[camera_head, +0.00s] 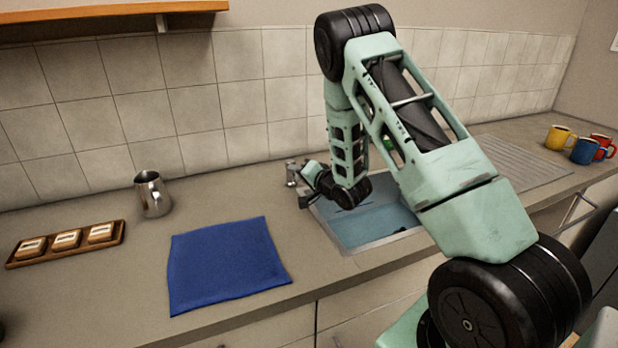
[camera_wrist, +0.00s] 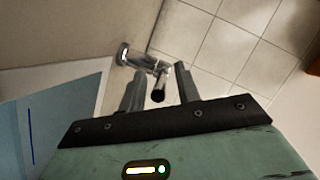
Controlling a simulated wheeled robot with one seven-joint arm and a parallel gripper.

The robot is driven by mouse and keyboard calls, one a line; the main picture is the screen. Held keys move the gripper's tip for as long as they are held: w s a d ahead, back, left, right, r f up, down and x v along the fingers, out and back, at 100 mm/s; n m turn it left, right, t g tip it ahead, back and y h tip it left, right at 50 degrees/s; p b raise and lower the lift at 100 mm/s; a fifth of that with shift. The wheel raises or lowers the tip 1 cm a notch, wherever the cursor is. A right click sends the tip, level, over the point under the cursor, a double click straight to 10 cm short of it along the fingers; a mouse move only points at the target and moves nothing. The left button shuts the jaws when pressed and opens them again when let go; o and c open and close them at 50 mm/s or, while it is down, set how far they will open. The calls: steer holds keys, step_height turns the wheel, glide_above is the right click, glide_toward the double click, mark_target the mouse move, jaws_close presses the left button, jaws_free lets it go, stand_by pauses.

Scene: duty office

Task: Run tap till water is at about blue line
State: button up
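The sink (camera_head: 352,248) is set in the counter, and its inside looks blue in the head view. The wrist view shows the blue-tinted sink (camera_wrist: 70,125) at left, with a short dark blue line (camera_wrist: 31,137) on it. I cannot tell how high any water stands. The chrome tap (camera_head: 291,172) is at the sink's back left, and it shows in the wrist view (camera_wrist: 123,53). My gripper (camera_wrist: 160,83) is open, its two fingers on either side of a tap part with a dark round end. I cannot tell whether they touch it. My arm hides part of the sink.
A blue cloth (camera_head: 225,265) lies on the counter left of the sink. A metal jug (camera_head: 152,194) and a wooden tray (camera_head: 20,262) with several small blocks stand farther left. Coloured mugs (camera_head: 585,150) stand far right, beyond the ribbed drainboard (camera_head: 525,167). Tiled wall runs behind.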

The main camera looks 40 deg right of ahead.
steer(key=p+v, duration=0.7)
steer(key=v, duration=1)
steer(key=shift+s+r, duration=0.1)
stand_by(0.4)
